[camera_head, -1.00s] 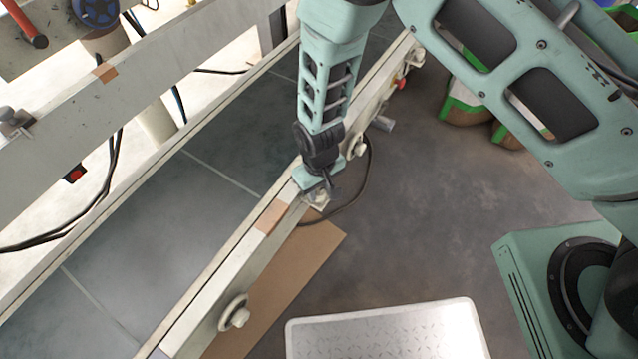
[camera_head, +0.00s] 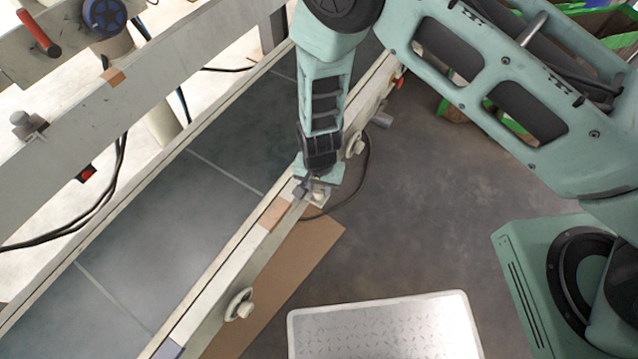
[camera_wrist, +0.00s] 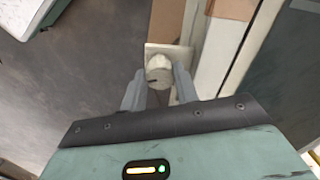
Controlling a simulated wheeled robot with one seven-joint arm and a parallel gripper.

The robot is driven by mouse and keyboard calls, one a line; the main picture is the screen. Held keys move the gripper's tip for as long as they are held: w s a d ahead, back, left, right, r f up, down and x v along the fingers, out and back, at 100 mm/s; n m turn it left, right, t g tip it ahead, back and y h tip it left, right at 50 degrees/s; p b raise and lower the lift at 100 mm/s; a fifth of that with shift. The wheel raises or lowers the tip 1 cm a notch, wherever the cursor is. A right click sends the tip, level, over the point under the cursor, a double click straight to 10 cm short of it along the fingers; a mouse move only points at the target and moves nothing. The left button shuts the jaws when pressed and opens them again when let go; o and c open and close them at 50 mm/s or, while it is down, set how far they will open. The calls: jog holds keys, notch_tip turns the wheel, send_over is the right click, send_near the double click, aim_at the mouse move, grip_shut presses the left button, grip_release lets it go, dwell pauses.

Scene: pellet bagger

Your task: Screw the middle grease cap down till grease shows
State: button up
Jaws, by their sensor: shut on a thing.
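The middle grease cap (camera_wrist: 158,68) is a pale, round knob on a square plate on the side of the long rail. In the wrist view it sits between the two grey fingers of my gripper (camera_wrist: 158,86), which is shut on it. In the head view my gripper (camera_head: 316,187) reaches down to the rail, and the pale cap (camera_head: 319,197) shows just under the fingers. I cannot make out any grease around the cap. The lower side of the cap is hidden by the fingers.
Similar round fittings sit on the rail nearer (camera_head: 240,305) and farther (camera_head: 355,146). The rail (camera_head: 205,306) borders the dark belt (camera_head: 190,240). A brown board (camera_head: 285,280) and a metal step plate (camera_head: 385,330) lie below. A black cable (camera_head: 366,170) loops beside the gripper.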

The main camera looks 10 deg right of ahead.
aim_at(319, 189)
jog(key=shift+m, duration=0.5)
dwell(0.3)
jog(key=o, duration=1)
notch_tip(319, 189, up, 18)
jog(key=p, duration=0.3)
jog(key=shift+f, duration=0.25)
